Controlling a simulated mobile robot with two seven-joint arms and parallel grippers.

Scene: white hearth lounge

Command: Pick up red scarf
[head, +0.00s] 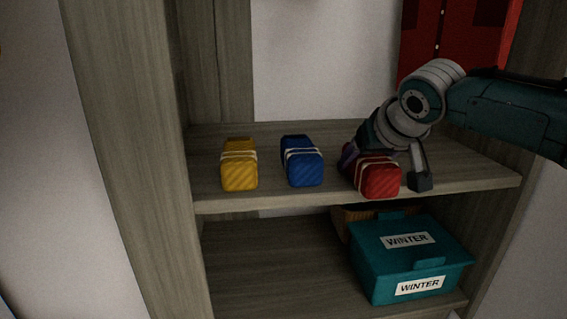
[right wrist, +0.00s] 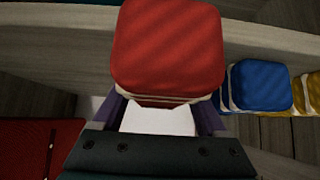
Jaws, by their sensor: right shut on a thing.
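The red scarf (head: 380,181) is a folded bundle with pale bands, at the right end of the upper shelf board (head: 455,180) in the head view. My right gripper (head: 385,165) reaches in from the right and is shut on it. In the right wrist view the red scarf (right wrist: 168,48) fills the top middle, between the fingers, which are partly hidden behind it. Whether the scarf touches the shelf is hard to tell. My left gripper is not in view.
A blue scarf (head: 302,163) and a yellow scarf (head: 239,168) stand on the same board to the left. A teal box (head: 375,258) labelled WINTER sits on the lower shelf, with a basket (head: 343,222) behind. Upright panels flank the shelf. Something red (head: 455,40) hangs behind.

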